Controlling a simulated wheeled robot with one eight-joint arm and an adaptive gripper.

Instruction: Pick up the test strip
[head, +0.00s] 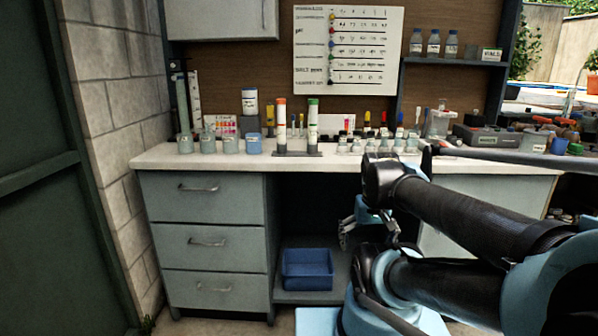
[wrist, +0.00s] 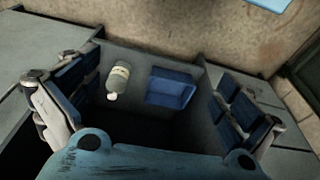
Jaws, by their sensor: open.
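I cannot make out a test strip for certain in either view; small items on the white worktop (head: 345,163) are too small to tell. My gripper (head: 347,232) hangs in front of the bench's open bay, below worktop height, partly hidden by my arm. In the wrist view my gripper (wrist: 152,98) is open, its fingers wide apart at left and right with nothing between them in contact. Beyond the fingers lie a whitish labelled bottle (wrist: 118,78) and a blue bin (wrist: 171,88).
The blue bin (head: 307,270) sits on the low shelf between the drawers (head: 205,242) and the right cabinet. Grey cups (head: 208,143), tall tubes (head: 281,127) and several small bottles crowd the worktop. A chart (head: 347,46) hangs behind. A block wall (head: 118,130) stands left.

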